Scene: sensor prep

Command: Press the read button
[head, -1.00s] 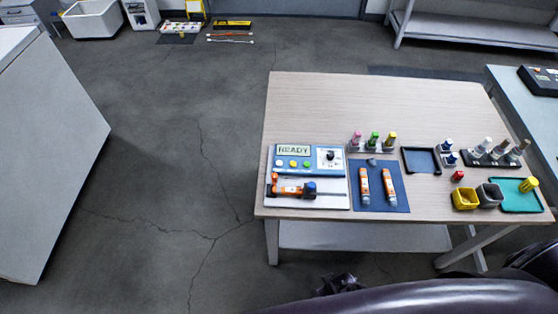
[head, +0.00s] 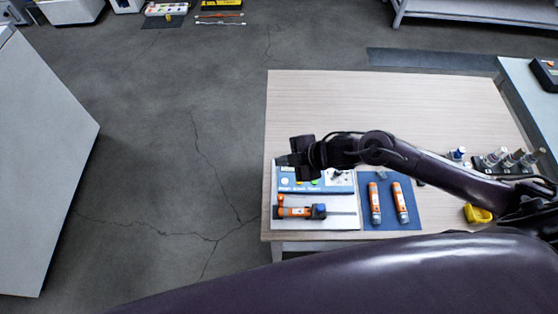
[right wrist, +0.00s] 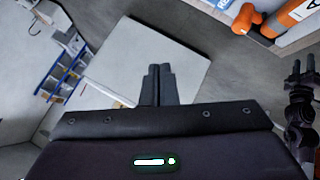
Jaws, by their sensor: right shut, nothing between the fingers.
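The blue reader panel (head: 345,187) stands at the table's front left, at the back of a white base. My right gripper (head: 284,160) is above the panel's back left corner, its arm reaching in from the right. It hides the display and most of the button row; a pale button (head: 284,181) shows just below it. I cannot tell which button is the read one, nor how high the fingertips are. In the right wrist view the right fingers (right wrist: 158,84) are closed together and empty. A dark part like my left gripper (right wrist: 300,80) shows at that view's right edge, its jaws unclear.
An orange sensor (head: 295,212) lies in the holder in front of the panel. Two orange-and-white tubes (head: 375,203) lie on a blue mat (head: 410,222) to the right. A yellow bin (head: 478,213) is farther right. The back of the wooden table (head: 390,100) is clear.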

